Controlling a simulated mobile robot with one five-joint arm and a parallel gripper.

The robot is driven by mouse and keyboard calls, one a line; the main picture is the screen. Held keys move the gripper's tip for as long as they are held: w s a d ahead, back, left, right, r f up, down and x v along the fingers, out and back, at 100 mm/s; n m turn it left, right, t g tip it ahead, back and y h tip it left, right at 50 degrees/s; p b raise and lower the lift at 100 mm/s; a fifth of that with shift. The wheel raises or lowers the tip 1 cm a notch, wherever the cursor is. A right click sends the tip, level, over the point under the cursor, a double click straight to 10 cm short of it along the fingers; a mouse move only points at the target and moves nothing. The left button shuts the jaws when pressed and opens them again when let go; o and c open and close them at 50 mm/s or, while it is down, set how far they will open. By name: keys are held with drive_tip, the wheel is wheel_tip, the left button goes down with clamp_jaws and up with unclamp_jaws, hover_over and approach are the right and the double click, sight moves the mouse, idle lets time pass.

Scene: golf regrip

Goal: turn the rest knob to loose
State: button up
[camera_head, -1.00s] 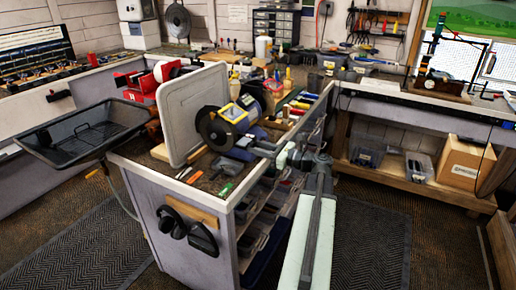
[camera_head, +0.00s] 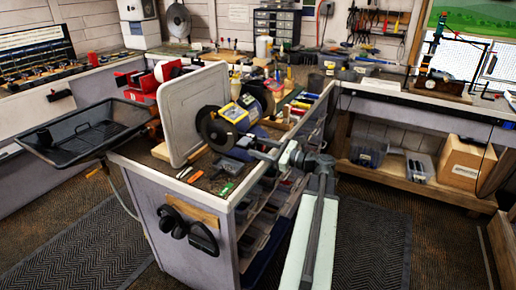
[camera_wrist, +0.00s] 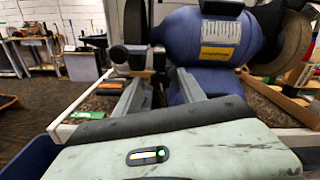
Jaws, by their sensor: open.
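The bench grinder (camera_head: 258,97) has a blue motor body and stands on the workbench corner. Its blue body (camera_wrist: 200,32) with a white and yellow label fills the upper part of the wrist view. A dark wheel (camera_wrist: 136,20) is at its left. Dark rest parts sit below that wheel, with a small dark knob-like piece (camera_wrist: 158,58) near the motor's left end; I cannot tell its setting. My gripper (camera_wrist: 160,84) is open, its two grey fingers pointing toward this piece, with no clear contact. In the head view my gripper (camera_head: 252,148) is beside the grinder's front, its fingertips hard to make out.
A pale upright panel (camera_head: 187,110) stands left of the grinder. Small coloured tools (camera_head: 225,188) lie on the bench's near edge. Shelves with bins (camera_head: 262,218) are under the bench. A black tray (camera_head: 85,135) juts out at the left. Open floor (camera_head: 365,235) lies right.

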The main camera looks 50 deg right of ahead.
drive_tip(key=v, duration=0.7)
drive_tip(key=shift+s+d+f, duration=0.15)
drive_tip(key=shift+s+f, duration=0.1)
drive_tip(key=shift+s, duration=0.15)
drive_tip(key=x, duration=0.7)
drive_tip(key=shift+w+r, duration=0.1)
drive_tip(key=shift+w, duration=0.3)
clamp_jaws()
